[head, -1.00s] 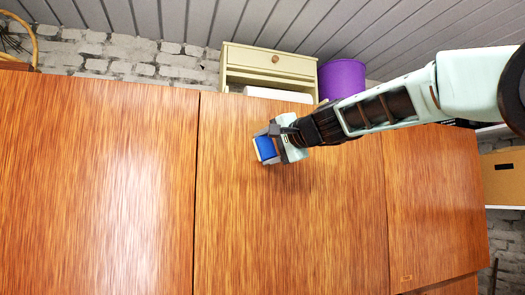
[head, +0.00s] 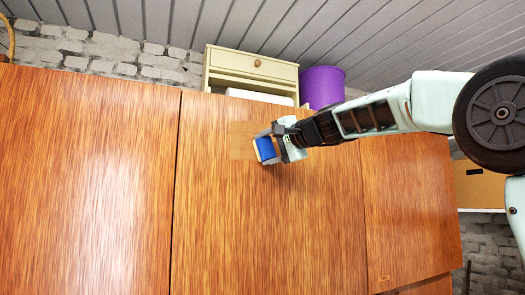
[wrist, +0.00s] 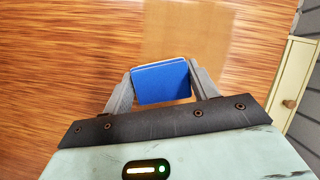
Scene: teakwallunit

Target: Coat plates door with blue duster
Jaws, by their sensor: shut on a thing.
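The blue duster (head: 265,149) is a small block with a blue body and a pale face. My gripper (head: 269,147) is shut on it, with a finger on each side. The duster is at the upper part of the middle wood-grain door (head: 270,230), its pale face towards the door; I cannot tell for certain if it touches. A paler, smoother patch (head: 240,141) shows on the door just left of the duster. In the wrist view, the duster (wrist: 162,82) sits between the fingers and the pale patch (wrist: 190,28) extends beyond it.
Wood-grain doors lie to the left (head: 85,180) and right (head: 412,220). A cream drawer cabinet (head: 252,68) and a purple bin (head: 322,87) stand above the unit's top edge, under a grey slatted ceiling. A cardboard-coloured box (head: 485,185) is at the far right.

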